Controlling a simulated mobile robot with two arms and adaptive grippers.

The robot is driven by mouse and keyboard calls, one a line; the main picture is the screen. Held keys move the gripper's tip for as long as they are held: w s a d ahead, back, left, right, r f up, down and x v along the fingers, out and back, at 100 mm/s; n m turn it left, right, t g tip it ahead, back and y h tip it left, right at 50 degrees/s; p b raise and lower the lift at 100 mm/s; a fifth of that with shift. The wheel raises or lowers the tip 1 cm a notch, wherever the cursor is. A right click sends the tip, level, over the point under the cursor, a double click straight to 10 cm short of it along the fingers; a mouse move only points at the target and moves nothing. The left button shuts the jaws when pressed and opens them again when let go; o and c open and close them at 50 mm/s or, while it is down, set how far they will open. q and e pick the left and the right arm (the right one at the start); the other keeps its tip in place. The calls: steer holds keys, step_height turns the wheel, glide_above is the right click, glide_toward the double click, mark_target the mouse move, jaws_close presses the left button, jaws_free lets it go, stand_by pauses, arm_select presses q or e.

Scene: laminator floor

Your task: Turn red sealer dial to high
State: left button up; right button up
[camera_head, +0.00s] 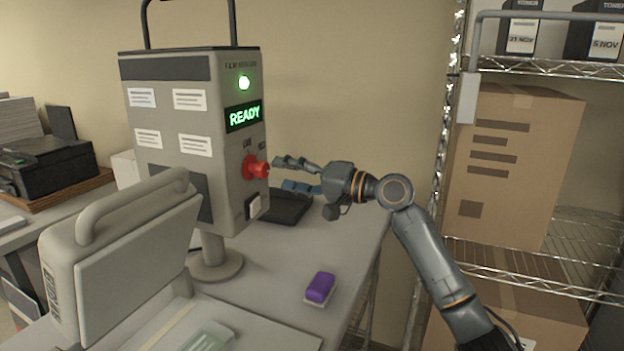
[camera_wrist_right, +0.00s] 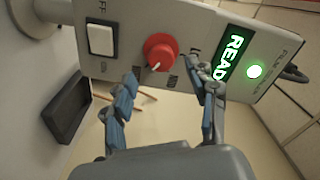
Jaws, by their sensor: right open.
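The red dial (camera_head: 257,167) sits on the right-hand face of the grey sealer control box (camera_head: 228,150), below a lit green READY display (camera_head: 243,116). In the right wrist view the red dial (camera_wrist_right: 160,50) shows a pale pointer mark, with small labels around it that I cannot read fully. My right gripper (camera_head: 279,174) is open beside the dial. In the wrist view its two fingers (camera_wrist_right: 168,90) stand apart, one on either side of the dial, and the dial appears beyond the tips, apart from them. My left gripper is not in view.
A white rocker switch (camera_wrist_right: 101,40) is near the dial on the same panel. A dark tray (camera_head: 288,207) lies behind the box. A purple-topped block (camera_head: 320,287) lies on the table. A wire shelf with a cardboard box (camera_head: 515,160) stands at right.

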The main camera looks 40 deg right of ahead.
steer(key=v, duration=0.7)
stand_by(0.5)
